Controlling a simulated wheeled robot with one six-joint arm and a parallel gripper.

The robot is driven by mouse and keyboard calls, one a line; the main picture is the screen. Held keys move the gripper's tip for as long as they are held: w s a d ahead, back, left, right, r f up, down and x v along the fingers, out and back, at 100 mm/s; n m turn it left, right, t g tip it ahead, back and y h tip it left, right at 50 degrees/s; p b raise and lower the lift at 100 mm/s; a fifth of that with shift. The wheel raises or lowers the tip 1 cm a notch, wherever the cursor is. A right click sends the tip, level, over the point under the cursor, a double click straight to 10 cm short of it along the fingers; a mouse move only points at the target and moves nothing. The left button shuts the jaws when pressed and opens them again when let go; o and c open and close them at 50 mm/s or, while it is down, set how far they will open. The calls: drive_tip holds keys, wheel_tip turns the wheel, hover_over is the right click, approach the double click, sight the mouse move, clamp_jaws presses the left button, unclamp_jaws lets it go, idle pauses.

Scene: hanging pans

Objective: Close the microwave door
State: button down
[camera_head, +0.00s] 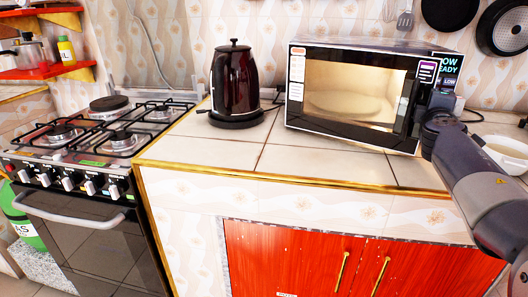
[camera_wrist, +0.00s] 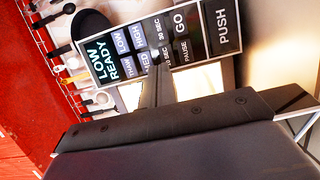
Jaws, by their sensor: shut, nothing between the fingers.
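The microwave (camera_head: 379,44) stands on the tiled counter, right of the kettle. Its windowed door (camera_head: 345,93) faces forward and appears slightly ajar, because its right edge covers part of the control panel (camera_head: 450,66). In the wrist view the control panel (camera_wrist: 160,42) fills the upper middle, with its READY, GO and PUSH labels showing sideways. My gripper (camera_head: 441,98) is at the microwave's right front, beside the door's right edge. Its fingers (camera_wrist: 159,80) are shut and empty in front of the panel. I cannot tell whether they touch the door.
A dark kettle (camera_head: 234,85) stands left of the microwave. A gas stove (camera_head: 105,125) is further left. A white bowl (camera_head: 508,155) sits right of my arm. Pans (camera_head: 505,28) hang on the wall above. The counter (camera_head: 290,160) in front of the microwave is clear.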

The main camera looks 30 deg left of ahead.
idle(0.3)
